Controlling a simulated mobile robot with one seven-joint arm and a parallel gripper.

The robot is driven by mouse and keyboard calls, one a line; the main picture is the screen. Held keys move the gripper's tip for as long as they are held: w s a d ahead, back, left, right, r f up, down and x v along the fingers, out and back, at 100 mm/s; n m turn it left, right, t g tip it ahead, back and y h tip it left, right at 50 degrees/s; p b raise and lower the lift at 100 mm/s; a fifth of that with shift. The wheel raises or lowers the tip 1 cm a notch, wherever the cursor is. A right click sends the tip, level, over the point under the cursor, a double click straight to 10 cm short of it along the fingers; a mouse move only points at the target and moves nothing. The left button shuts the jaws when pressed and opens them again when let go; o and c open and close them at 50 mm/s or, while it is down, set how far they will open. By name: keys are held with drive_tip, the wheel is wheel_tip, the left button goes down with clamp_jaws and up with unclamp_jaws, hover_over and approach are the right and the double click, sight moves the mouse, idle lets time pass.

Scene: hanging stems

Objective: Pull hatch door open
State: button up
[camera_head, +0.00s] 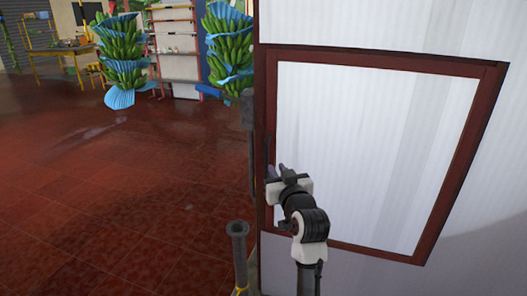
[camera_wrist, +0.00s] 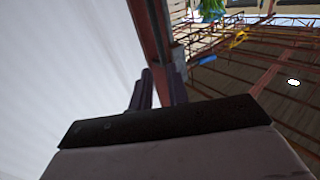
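The hatch door (camera_head: 360,150) is a white ribbed panel with a red-brown frame, set in a white wall on the right of the head view. It looks closed. A thin dark upright handle (camera_head: 267,151) appears on the frame's left side. My gripper (camera_head: 276,169) is just below and beside this handle, at the door's left edge. In the wrist view the two dark fingers of my gripper (camera_wrist: 160,82) stand apart, with the red-brown frame (camera_wrist: 148,35) running behind them. I see nothing held between them. Whether a finger touches the handle cannot be told.
A dark post (camera_head: 239,255) stands left of my arm. Banana bunches (camera_head: 121,50) with blue covers hang at the back, near a shelf (camera_head: 177,45) and a yellow table (camera_head: 55,55). The red tiled floor (camera_head: 120,190) on the left is mostly clear.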

sight(267, 153)
drive_tip(key=p+x, duration=0.2)
drive_tip(key=x, duration=0.9)
drive_tip(key=shift+w, duration=0.1)
drive_tip(key=shift+c, duration=0.4)
clamp_jaws()
